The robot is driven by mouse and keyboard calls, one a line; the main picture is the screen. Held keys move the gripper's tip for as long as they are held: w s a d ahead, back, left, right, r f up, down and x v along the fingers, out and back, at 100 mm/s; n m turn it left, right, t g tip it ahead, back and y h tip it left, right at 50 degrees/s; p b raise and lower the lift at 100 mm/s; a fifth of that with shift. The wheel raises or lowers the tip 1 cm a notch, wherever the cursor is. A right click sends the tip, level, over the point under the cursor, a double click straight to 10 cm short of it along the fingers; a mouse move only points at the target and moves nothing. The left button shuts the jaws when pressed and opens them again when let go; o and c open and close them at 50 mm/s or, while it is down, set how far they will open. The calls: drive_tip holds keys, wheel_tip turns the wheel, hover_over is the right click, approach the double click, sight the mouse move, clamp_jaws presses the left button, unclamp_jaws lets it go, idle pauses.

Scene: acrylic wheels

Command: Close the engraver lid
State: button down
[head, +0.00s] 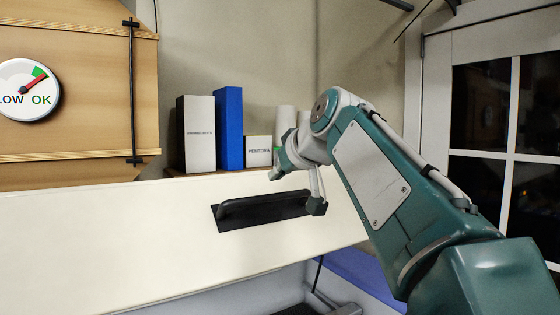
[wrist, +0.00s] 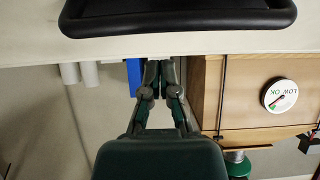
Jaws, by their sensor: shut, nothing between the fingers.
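The engraver lid (head: 130,240) is a long white panel that stands raised, its broad face toward me, with open space showing under its lower right edge. A black handle (head: 262,208) is set in its face. In the wrist view the handle (wrist: 180,18) crosses the top and the pale lid (wrist: 40,45) lies just below it. My gripper (head: 276,174) is above the handle, near the lid's upper edge. In the wrist view my gripper (wrist: 160,68) has its fingers together and empty, tips by the lid's edge and apart from the handle. Contact with the lid cannot be told.
Behind the lid stand a white box (head: 196,135), a blue box (head: 229,128), a smaller white box (head: 258,151) and pale cylinders (head: 286,122). A wooden cabinet (head: 80,90) with a gauge (head: 28,90) is at left. A blue surface (head: 365,270) lies below at right.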

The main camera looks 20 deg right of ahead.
drive_tip(key=shift+s+f, duration=0.2)
drive_tip(key=shift+f, duration=0.7)
drive_tip(key=shift+d, duration=0.1)
